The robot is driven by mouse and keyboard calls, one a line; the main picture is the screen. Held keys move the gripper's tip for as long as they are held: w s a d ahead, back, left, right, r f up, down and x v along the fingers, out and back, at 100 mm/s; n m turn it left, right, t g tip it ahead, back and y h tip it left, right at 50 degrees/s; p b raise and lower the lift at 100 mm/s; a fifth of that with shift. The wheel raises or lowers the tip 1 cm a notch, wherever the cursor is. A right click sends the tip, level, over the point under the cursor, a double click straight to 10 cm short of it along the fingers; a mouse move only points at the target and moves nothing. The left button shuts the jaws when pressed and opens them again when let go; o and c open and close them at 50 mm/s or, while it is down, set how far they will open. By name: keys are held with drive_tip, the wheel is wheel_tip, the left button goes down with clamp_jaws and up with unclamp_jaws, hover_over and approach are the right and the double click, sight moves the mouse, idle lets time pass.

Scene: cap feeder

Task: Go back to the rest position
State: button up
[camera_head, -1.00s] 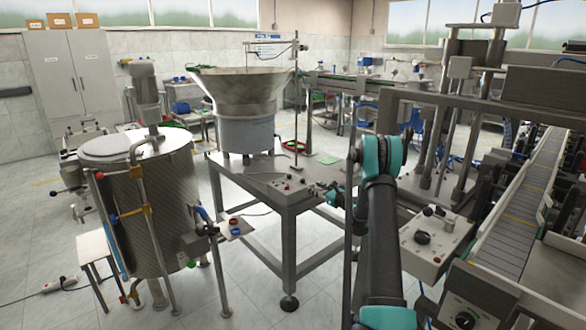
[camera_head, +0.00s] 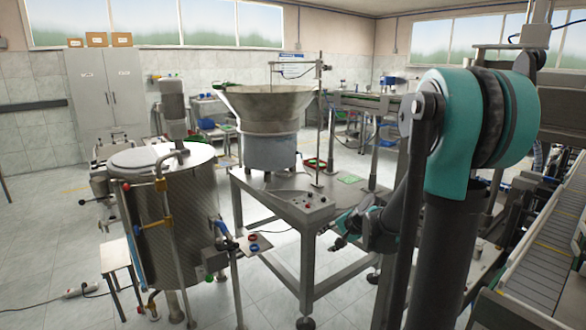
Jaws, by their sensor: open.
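My gripper (camera_head: 340,242) shows small and dark at the end of my arm, in the middle of the head view. It is open, and I see nothing held in it. It appears in front of the right side of the steel feeder table (camera_head: 285,210), just below the table top in the picture. I cannot tell its exact distance from the table. My arm's large teal elbow fills the right of the view and hides part of the machine behind.
A steel tank (camera_head: 175,230) with pipes and valves stands left of the table. A small shelf (camera_head: 255,245) on it holds red and blue rings. A conveyor (camera_head: 550,255) runs along the right. Open floor (camera_head: 50,225) lies at left.

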drive_tip(key=s+d+f+n+h, duration=0.1)
drive_tip(key=s+d+f+n, duration=0.1)
drive_tip(key=s, duration=0.6)
drive_tip(key=s+d+f+n+g+h, duration=0.1)
drive_tip(key=s+n, duration=0.3)
drive_tip(key=s, duration=0.4)
drive_tip(key=s+d+f+n+g+h, duration=0.1)
drive_tip(key=s+d+f+n+h, duration=0.2)
drive_tip(key=s, duration=0.5)
drive_tip(key=shift+s+d, duration=0.15)
drive_tip(key=shift+d, duration=0.3)
